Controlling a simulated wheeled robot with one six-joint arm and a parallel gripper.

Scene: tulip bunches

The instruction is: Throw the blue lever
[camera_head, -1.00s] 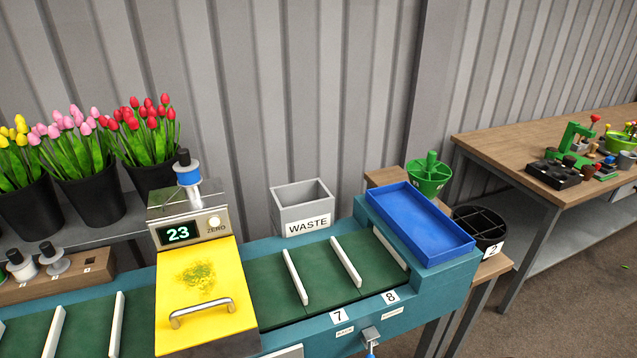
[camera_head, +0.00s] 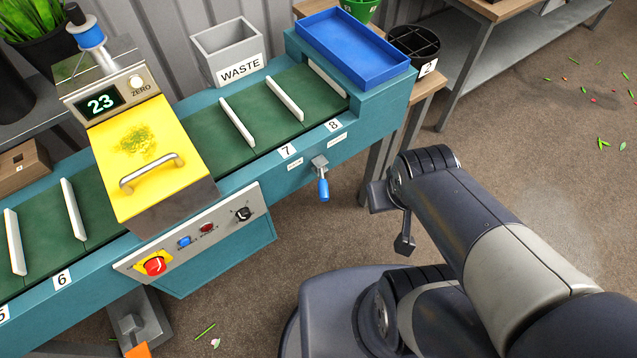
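The blue lever (camera_head: 323,189) hangs down from a small metal bracket (camera_head: 319,163) on the teal front side of the conveyor (camera_head: 262,190), below the 7 and 8 labels. Small white labels sit on either side of it, too small to read surely. My gripper (camera_head: 391,222) is to the right of the lever and a little lower in the picture, apart from it. Its two dark fingers stand apart with nothing between them. My arm reaches in from the lower right.
A control panel (camera_head: 190,235) with a red stop button (camera_head: 155,266) is left of the lever. A yellow-topped scale (camera_head: 150,190) reading 23, a grey WASTE bin (camera_head: 230,72) and a blue tray (camera_head: 352,50) stand above. Carpet is open below the lever.

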